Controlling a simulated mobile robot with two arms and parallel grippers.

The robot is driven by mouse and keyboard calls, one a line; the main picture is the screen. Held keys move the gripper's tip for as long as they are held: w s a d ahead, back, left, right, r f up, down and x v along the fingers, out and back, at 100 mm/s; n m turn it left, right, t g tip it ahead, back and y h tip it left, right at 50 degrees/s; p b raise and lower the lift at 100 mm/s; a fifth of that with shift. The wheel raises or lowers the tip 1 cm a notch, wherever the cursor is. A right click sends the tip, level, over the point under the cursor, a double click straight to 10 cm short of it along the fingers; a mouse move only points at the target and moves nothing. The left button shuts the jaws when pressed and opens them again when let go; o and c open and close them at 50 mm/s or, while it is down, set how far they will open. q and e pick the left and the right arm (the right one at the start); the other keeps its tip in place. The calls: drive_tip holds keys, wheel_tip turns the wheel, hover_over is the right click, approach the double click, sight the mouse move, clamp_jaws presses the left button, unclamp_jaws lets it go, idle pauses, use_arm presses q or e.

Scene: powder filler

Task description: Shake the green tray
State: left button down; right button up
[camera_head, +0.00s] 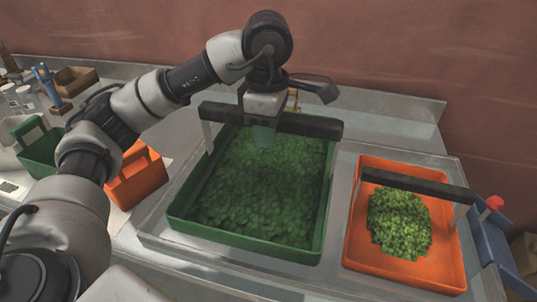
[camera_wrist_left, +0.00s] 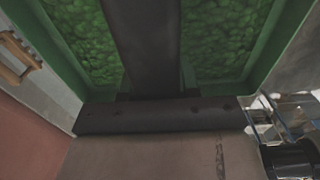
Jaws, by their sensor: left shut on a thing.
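The green tray (camera_head: 176,206) is a deep rectangular tray full of green leafy or granular material (camera_head: 262,195). It is at the middle of the head view, in a grey metal frame on the counter. A dark handle bar (camera_head: 310,126) crosses above its far part. My left gripper (camera_head: 264,132) comes down from above at the middle of this bar and is shut on it. The fingertips are partly hidden. The tray also shows in the left wrist view (camera_wrist_left: 262,88), with dark bars in front of it. My right gripper is not in view.
An orange tray (camera_head: 357,240) with a smaller green heap and its own dark handle stands close on the right. A small orange container (camera_head: 140,180) and a small green container (camera_head: 38,150) are on the left. A wall (camera_head: 400,45) rises behind.

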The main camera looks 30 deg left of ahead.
sight(242, 122)
use_arm(q)
drive_tip(key=a, duration=0.5)
drive_tip(key=shift+s+a+b, duration=0.15)
drive_tip(key=shift+a+b, duration=0.05)
drive_tip(key=shift+b, duration=0.2)
drive_tip(key=shift+d, duration=0.1)
drive_tip(key=d, duration=0.5)
drive_tip(key=shift+p, duration=0.35)
drive_tip(key=a, duration=0.5)
drive_tip(key=shift+a+b, duration=0.15)
drive_tip(key=shift+b, duration=0.2)
drive_tip(key=d, duration=0.5)
drive_tip(key=shift+d+p, duration=0.3)
drive_tip(key=shift+a, duration=0.25)
